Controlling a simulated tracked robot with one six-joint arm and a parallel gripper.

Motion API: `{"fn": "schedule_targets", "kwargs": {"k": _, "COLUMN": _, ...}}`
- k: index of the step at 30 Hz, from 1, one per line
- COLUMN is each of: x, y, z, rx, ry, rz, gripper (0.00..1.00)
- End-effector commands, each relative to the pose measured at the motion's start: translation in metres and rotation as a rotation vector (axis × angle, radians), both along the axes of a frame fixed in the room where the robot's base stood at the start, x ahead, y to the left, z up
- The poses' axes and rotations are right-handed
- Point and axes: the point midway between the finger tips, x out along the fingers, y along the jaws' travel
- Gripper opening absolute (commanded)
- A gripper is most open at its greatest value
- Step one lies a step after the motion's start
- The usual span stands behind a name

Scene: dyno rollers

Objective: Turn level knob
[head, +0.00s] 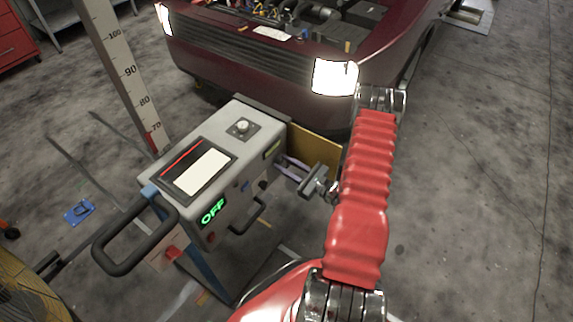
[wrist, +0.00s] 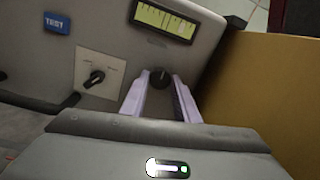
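A grey control box (head: 222,150) stands in front of the car. In the wrist view, a dark round knob (wrist: 160,77) sits under a yellow-green scale display (wrist: 165,20). A second black knob (wrist: 97,76) is on a pale plate to its left. No label naming the level knob is readable. My gripper (wrist: 158,82) is open, its two pale lilac fingers pointing at the box's side. The dark knob lies between the fingertips, with gaps seeming to show on both sides. In the head view, my gripper (head: 284,163) is at the box's right side.
A blue TEST button (wrist: 57,23) is on the same panel. A yellow-brown board (wrist: 265,85) stands close on the right. A maroon car (head: 250,75) is behind.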

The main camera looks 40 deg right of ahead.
Motion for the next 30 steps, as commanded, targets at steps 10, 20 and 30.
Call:
{"fn": "schedule_targets", "kwargs": {"k": 10, "x": -0.0004, "y": -0.0057, "z": 0.0001, "rx": -0.002, "ry": -0.001, "rz": -0.003, "gripper": 0.05}}
{"fn": "schedule_targets", "kwargs": {"k": 20, "x": -0.0008, "y": -0.0029, "z": 0.0001, "rx": -0.036, "ry": -0.012, "rz": -0.006, "gripper": 0.05}}
{"fn": "schedule_targets", "kwargs": {"k": 30, "x": -0.001, "y": -0.0024, "z": -0.0005, "rx": -0.208, "ry": -0.072, "rz": -0.005, "gripper": 0.05}}
